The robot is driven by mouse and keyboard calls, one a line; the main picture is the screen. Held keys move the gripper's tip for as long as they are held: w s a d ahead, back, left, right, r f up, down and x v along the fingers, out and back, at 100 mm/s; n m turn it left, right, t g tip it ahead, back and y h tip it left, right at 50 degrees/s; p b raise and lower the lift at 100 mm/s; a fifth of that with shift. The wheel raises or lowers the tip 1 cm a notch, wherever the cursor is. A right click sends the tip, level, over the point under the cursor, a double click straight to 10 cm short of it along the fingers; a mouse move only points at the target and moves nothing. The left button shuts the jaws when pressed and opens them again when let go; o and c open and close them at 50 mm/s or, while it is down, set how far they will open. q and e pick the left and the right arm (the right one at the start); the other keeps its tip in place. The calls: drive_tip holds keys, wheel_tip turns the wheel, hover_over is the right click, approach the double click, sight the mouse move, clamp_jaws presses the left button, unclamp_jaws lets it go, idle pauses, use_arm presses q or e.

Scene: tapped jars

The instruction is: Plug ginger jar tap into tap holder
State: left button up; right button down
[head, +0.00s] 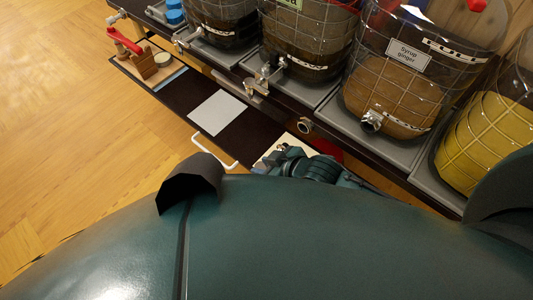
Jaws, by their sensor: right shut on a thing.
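The ginger jar (400,80), labelled "Syrup ginger", stands on a grey tray at the right and has a round silver fitting (372,121) low on its front. A round metal ring (305,125), perhaps the tap holder, sits on the dark shelf's front edge, left of and below that jar. My right gripper (283,157) is low in the middle, just below the ring and apart from it. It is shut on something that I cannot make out. My own body hides much of that arm. No loose ginger tap can be told apart. My left gripper is out of view.
Other jars stand in a row, one holding yellow liquid (495,135). Silver taps (265,76) stick out at the front. A dark pulled-out drawer (170,95) holds a pale sheet (218,112) and a wooden block (147,64). A red thing (328,150) shows behind my right gripper.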

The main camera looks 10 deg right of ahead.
drive_tip(key=shift+r+p, duration=0.2)
drive_tip(key=shift+p, duration=0.35)
drive_tip(key=shift+w+d, duration=0.1)
drive_tip(key=shift+d, duration=0.1)
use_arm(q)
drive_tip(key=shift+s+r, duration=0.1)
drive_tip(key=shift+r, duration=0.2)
use_arm(e)
drive_tip(key=w+d, duration=0.3)
drive_tip(key=d, duration=0.1)
drive_tip(key=shift+w+d+f, duration=0.1)
drive_tip(key=shift+w+d, duration=0.2)
drive_tip(key=shift+w, duration=0.05)
use_arm(q)
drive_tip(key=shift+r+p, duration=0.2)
drive_tip(key=shift+p, duration=0.2)
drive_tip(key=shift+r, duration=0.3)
